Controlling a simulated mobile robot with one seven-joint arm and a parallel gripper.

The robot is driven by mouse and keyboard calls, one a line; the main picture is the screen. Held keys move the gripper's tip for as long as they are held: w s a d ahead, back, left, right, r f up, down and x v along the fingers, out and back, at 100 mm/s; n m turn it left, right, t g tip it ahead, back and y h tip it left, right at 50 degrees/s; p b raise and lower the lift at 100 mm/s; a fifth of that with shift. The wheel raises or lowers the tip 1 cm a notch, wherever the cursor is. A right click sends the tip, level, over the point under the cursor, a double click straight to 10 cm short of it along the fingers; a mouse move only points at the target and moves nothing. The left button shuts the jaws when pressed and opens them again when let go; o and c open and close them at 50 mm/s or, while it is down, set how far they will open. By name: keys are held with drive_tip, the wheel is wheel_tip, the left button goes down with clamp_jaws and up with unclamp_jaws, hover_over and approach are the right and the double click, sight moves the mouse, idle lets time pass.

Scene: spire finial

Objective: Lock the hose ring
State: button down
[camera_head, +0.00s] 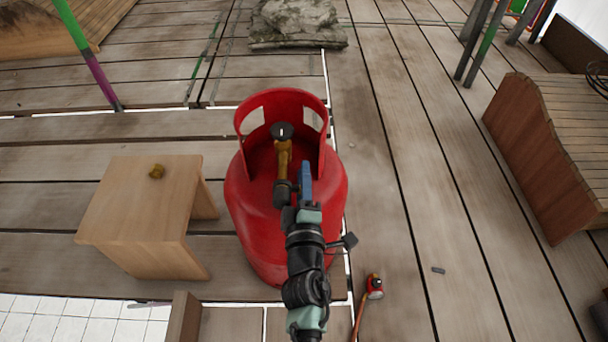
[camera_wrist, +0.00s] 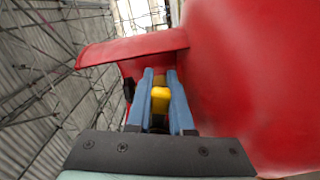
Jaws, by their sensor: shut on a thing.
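A red gas cylinder (camera_head: 245,210) stands upright on the planks, with a raised guard collar open at the front. Inside the collar is a brass valve (camera_head: 283,160) with a black knob (camera_head: 282,131) on top and a dark fitting (camera_head: 281,194) at its near end. My gripper (camera_head: 305,172) reaches in just right of the valve. In the wrist view its blue fingers (camera_wrist: 160,95) are shut on a yellow part (camera_wrist: 160,99). I cannot tell whether this is the hose ring. A hose (camera_head: 360,318) with a red-and-black end piece (camera_head: 375,286) lies on the floor, right of the cylinder.
A wooden bench (camera_head: 545,145) is at the right and a stone block (camera_head: 295,22) at the back. The planks between cylinder and bench are mostly clear.

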drive_tip(key=shift+f+m, duration=0.25)
drive_tip(key=shift+m, duration=0.25)
drive_tip(key=c, duration=0.8)
unclamp_jaws()
drive_tip(key=shift+a+f, duration=0.1)
drive_tip(key=shift+s+f, duration=0.1)
drive_tip(key=shift+s, duration=0.05)
